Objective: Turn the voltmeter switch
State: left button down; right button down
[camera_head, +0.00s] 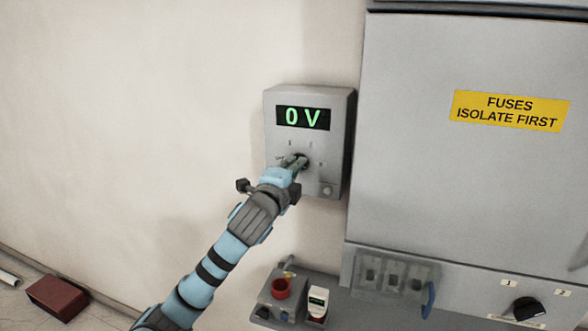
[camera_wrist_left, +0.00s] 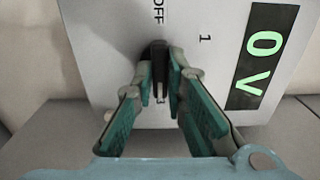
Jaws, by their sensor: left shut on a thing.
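The grey voltmeter box (camera_head: 338,135) is fixed to the wall, and its green display (camera_head: 303,117) reads "0 V". The display also shows in the left wrist view (camera_wrist_left: 262,55). My left gripper (camera_head: 296,162) is at the lower front of the box. In the left wrist view my left gripper (camera_wrist_left: 161,95) is shut on the black switch knob (camera_wrist_left: 158,60), one finger on each side. "OFF" and "1" are printed on the panel by the knob. In the head view the fingers hide most of the knob. My right gripper is not in view.
A large grey cabinet (camera_head: 450,175) with a yellow "FUSES ISOLATE FIRST" label (camera_head: 510,110) stands close right of the box. The wall at left is clear.

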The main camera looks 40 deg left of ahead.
pick_arm(q)
jog(key=c, duration=1.6)
grip_release()
jog(key=v, duration=0.7)
jog(key=shift+s, duration=0.3)
jog(key=shift+w+d, duration=0.1)
jog(key=shift+w, duration=0.05)
